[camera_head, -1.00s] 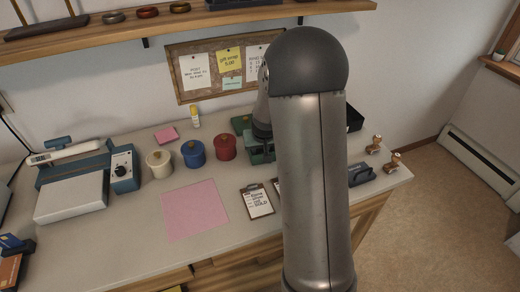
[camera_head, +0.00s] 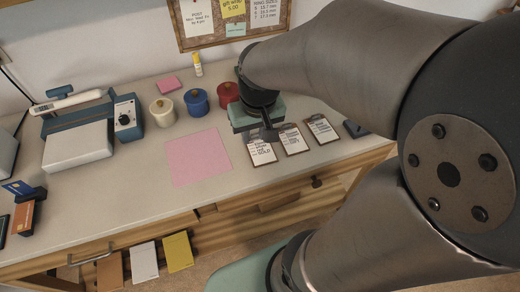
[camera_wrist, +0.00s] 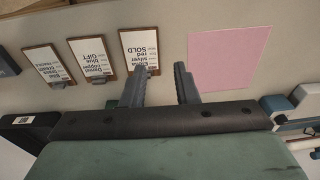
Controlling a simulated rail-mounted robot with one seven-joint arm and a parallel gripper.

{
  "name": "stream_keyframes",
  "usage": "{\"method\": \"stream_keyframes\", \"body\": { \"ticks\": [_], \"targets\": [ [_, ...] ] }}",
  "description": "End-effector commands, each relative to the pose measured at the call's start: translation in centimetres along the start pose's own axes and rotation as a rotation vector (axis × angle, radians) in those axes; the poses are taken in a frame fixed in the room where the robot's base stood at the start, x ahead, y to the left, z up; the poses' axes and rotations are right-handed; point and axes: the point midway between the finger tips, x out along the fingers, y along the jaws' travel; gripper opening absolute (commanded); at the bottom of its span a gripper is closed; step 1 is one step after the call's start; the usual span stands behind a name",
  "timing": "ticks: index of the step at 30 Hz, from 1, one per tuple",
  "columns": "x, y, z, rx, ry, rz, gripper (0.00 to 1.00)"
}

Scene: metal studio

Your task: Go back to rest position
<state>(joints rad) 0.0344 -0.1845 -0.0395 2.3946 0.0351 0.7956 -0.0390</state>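My gripper (camera_head: 268,127) hangs above the right part of the workbench (camera_head: 130,172), over the row of small clipboards. In the wrist view the two fingers of my gripper (camera_wrist: 160,78) stand apart with nothing between them. The wrist view shows the clipboard reading SOLD (camera_wrist: 139,50) and the pink sheet (camera_wrist: 229,56) beyond the fingertips. My arm crosses the right side of the head view and hides the bench's far right end.
The blue-and-white sealer (camera_head: 80,140) is at left. A pinboard (camera_head: 232,22) hangs behind. The bench around the pink sheet (camera_head: 200,157) is clear.

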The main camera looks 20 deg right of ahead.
Motion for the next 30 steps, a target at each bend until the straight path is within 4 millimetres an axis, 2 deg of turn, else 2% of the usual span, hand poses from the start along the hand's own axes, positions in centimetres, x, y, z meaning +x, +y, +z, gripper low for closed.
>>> {"method": "stream_keyframes", "body": {
  "ticks": [1, 3, 7, 30],
  "targets": [
    [-0.3, -0.9, 3.0, -0.030, -0.034, 0.002, 0.27],
    [-0.3, -1.5, 6.0, -0.055, -0.077, 0.007, 0.27],
    [-0.2, -1.9, 8.8, -0.077, -0.120, 0.017, 0.27],
    [-0.2, -1.9, 8.9, -0.077, -0.123, 0.017, 0.27]
  ]
}}
